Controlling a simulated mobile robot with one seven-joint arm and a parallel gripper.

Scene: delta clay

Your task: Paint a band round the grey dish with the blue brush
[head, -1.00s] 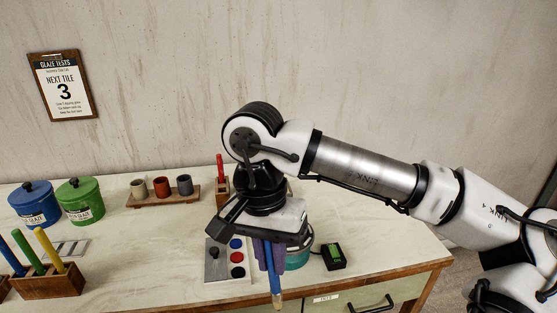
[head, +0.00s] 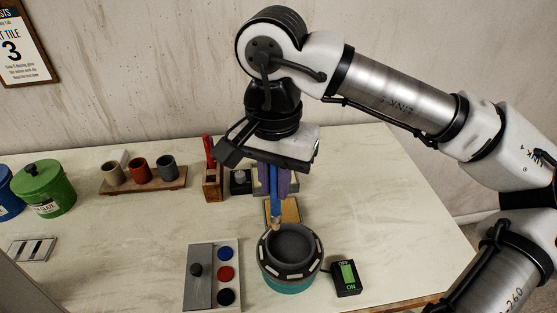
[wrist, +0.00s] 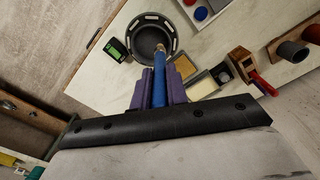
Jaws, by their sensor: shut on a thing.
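The grey dish (head: 290,243) sits in the middle of a round wheel with a dark, pale-marked rim (head: 301,271) and a teal base (head: 290,286). The dish also shows in the wrist view (wrist: 146,38). My gripper (head: 273,180) has purple fingers and is shut on the blue brush (head: 275,205), which points down. The brush's tan tip (head: 276,225) appears at the dish's back edge in the head view. In the wrist view the tip (wrist: 160,50) overlaps the dish's near side. I cannot tell whether it touches.
A switch box (head: 346,277) with a green ON/OFF rocker stands right of the wheel. A panel with blue, red and black round pads (head: 226,274) lies left. Behind are a yellow sponge-like block (head: 283,210), a wooden holder with a red-handled tool (head: 211,183) and cups on a board (head: 142,182).

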